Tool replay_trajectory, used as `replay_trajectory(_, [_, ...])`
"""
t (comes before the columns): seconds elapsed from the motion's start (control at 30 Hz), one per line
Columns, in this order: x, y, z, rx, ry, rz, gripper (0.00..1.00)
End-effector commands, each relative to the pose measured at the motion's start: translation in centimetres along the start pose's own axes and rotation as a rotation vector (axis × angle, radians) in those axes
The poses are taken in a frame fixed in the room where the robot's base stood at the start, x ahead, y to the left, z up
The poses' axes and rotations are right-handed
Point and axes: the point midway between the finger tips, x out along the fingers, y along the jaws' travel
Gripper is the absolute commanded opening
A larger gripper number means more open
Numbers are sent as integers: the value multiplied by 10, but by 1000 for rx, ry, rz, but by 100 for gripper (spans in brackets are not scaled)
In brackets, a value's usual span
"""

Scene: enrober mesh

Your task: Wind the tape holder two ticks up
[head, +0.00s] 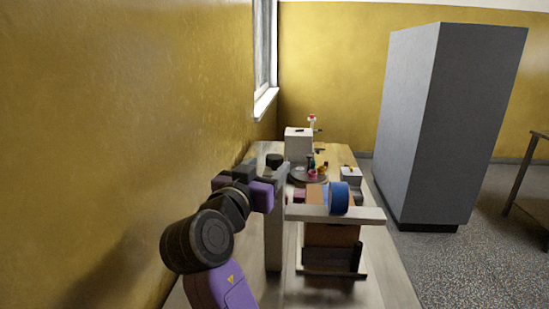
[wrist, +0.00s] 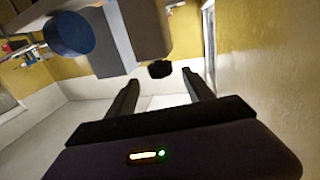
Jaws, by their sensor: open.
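The tape holder is a pale frame with an upright post (head: 273,235) and a crossbeam (head: 362,215). A blue tape roll (head: 338,198) sits on the crossbeam; it also shows at the upper left of the wrist view (wrist: 68,33). A small black knob (wrist: 160,69) shows below the frame's grey block (wrist: 140,30) in the wrist view. My gripper (wrist: 160,77) is open, and the knob appears between its fingertips. I cannot tell whether they touch it. In the head view my purple arm reaches the post from the left, and the fingertips and knob are hidden.
A brown box-shaped body (head: 330,235) stands under the crossbeam. Behind are a white machine (head: 298,142) and a round dark tray (head: 308,176) with small coloured items on the bench. A yellow wall (head: 120,110) lies close on the left; a grey cabinet (head: 440,120) stands right.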

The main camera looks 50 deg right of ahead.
Motion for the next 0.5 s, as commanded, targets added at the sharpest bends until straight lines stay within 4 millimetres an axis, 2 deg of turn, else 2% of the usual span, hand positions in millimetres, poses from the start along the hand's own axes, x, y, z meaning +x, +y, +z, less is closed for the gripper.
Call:
replay_trajectory(0.23, [39,0,-2,-2,0,0,61])
replay_trajectory(0.5, [56,-1,0,-1,0,-3,61])
